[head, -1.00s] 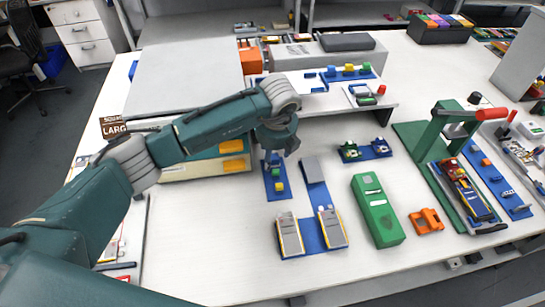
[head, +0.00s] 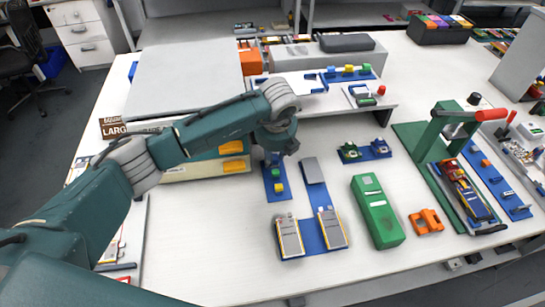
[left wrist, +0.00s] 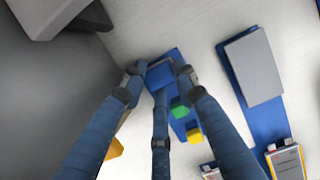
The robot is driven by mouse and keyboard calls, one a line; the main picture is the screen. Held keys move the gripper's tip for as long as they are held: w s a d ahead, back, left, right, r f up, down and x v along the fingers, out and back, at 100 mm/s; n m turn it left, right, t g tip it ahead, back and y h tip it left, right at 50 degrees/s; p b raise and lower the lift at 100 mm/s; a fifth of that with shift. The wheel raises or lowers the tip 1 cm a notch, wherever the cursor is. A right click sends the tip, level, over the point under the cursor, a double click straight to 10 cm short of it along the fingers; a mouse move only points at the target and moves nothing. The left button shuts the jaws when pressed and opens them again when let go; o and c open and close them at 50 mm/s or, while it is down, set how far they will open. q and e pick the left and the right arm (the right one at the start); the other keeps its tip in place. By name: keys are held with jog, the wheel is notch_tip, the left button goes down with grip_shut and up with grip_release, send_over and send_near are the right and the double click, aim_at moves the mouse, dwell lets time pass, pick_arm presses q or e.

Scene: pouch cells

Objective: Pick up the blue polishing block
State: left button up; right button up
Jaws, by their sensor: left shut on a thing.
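The blue polishing block (left wrist: 160,75) sits between the fingertips of my left gripper (left wrist: 156,80) in the left wrist view. The three dark blue fingers are closed around it, at the far end of a blue strip (left wrist: 175,54). A green block (left wrist: 179,107) and a yellow block (left wrist: 194,132) are in line beside it on the strip. In the head view my left gripper (head: 274,156) points down over the strip's far end, and the wrist hides most of the blue block. The green block (head: 275,173) and yellow block (head: 279,187) show just in front. My right gripper is not in view.
A grey plate (head: 313,170) and two pouch-like cells (head: 290,238) lie on blue mats to the right. A green case (head: 377,210), an orange part (head: 426,221) and a green press (head: 440,140) stand further right. A raised shelf (head: 330,105) is behind the gripper.

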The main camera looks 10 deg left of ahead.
pick_arm(q)
notch_tip(320, 180, up, 20)
jog(key=b, duration=0.3)
dwell(0.3)
